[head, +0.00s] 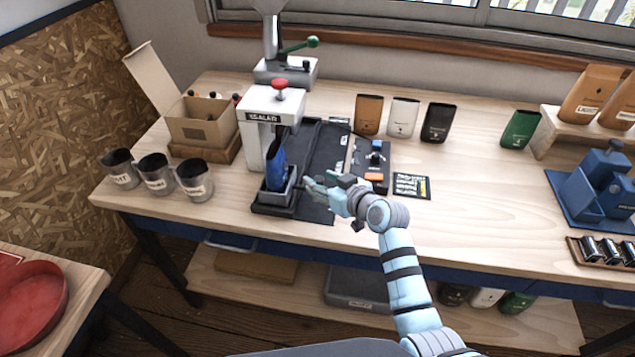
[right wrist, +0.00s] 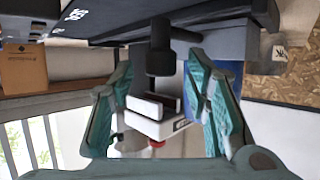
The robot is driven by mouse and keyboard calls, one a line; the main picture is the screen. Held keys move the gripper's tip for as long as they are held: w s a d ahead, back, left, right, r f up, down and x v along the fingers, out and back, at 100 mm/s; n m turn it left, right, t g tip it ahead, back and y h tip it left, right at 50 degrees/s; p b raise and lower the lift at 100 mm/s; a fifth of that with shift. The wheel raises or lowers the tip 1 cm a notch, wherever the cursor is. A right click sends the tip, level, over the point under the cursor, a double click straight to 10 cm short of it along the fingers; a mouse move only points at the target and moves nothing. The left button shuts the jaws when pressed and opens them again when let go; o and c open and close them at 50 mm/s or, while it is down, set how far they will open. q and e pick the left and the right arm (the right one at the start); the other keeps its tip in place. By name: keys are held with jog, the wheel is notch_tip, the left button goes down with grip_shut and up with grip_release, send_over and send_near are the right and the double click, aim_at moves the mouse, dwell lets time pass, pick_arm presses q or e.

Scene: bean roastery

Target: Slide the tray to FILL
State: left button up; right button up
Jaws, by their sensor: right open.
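The tray (head: 272,199) is a small dark holder on a black track plate (head: 322,152), at the near end below the white sealer (head: 262,117). A blue pouch (head: 276,165) stands upright in it. My right gripper (head: 312,187) is just right of the tray, low over the track. In the right wrist view, my open right gripper (right wrist: 163,100) has its two teal fingers on either side of a black knob (right wrist: 161,58); I cannot tell whether they touch it. Behind it is a dark edge with upside-down lettering. No FILL mark is readable. My left gripper is not seen.
A grey grinder-like machine with a green lever (head: 285,68) stands behind the sealer. A control box (head: 371,165) is right of the track. Three metal cups (head: 157,177) and a cardboard box (head: 200,122) stand left. Bare tabletop (head: 480,190) lies to the right.

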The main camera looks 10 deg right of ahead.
jog(key=shift+x, duration=1.15)
jog(key=shift+s+r, duration=0.15)
grip_shut()
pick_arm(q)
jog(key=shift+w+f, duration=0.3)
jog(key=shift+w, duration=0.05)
